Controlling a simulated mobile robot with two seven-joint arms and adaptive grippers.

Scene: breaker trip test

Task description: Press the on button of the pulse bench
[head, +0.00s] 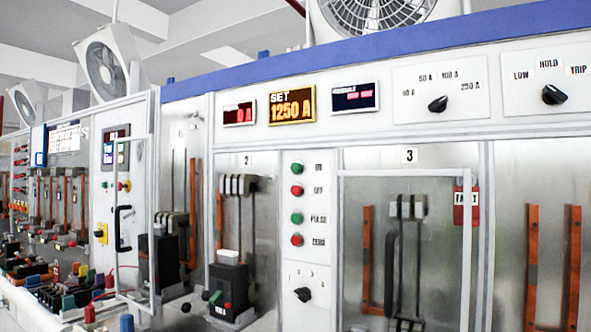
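The pulse bench is the large grey panel filling the middle and right of the head view. Its narrow white button strip (307,268) stands between bays 2 and 3. The on button (297,168) is the top green one, beside its "ON" label. Below it are a red off button (297,190), a green pulse button (297,218) and a lower red button (297,240) whose label is hard to read. Nothing covers the buttons. I see neither of my grippers in this view.
The amber display (292,105) reads "SET 1250 A". A selector knob (303,294) sits under the buttons. A black breaker (229,287) stands in bay 2. Bay 3 has a framed clear door (467,255) with a red tag (466,205). Loose parts crowd the lower left.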

